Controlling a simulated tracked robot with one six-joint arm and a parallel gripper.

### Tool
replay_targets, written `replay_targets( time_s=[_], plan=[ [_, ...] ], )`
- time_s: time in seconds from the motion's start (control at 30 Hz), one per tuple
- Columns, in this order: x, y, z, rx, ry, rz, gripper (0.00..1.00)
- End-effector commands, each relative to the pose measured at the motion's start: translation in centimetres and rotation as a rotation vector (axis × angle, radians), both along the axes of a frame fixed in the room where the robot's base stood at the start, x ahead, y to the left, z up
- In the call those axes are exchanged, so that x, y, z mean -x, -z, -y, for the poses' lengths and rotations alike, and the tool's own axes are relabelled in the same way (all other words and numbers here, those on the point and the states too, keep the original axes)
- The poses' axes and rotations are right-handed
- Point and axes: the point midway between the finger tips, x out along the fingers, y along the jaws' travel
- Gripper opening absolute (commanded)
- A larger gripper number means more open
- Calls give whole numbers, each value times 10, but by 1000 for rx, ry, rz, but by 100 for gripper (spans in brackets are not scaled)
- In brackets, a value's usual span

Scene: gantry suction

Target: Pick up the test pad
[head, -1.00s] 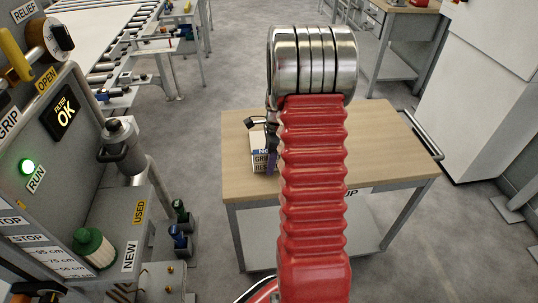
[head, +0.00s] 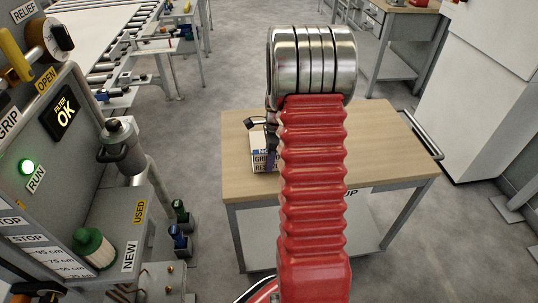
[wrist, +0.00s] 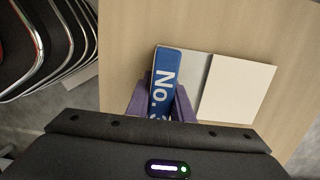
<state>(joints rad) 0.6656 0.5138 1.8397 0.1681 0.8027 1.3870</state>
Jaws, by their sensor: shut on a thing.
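The test pad appears to be the block with a blue face lettered "No." (wrist: 165,72), standing between my purple fingers in the wrist view. My gripper (wrist: 161,106) is shut on it, one finger on each side. The lower part of the lettering is hidden by my gripper body. In the head view my gripper (head: 271,150) is mostly hidden behind my red arm. A small pale lettered box (head: 258,161) shows there beside it, partly covered. I cannot tell whether the held block is clear of the tabletop.
A white flat square (wrist: 238,88) lies just right of the block in the wrist view. The wooden tabletop (head: 385,140) is bare right of my arm. A metal rail (head: 425,134) edges it. A control panel with a green lamp (head: 27,168) stands at the left.

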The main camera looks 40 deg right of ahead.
Motion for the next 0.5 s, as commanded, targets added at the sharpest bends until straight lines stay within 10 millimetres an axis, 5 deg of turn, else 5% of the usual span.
replay_targets(
  time_s=[0.17,0.5],
  plan=[
    [0,0,0,0,0,0,0],
    [0,0,0,1,0,1,0]
  ],
)
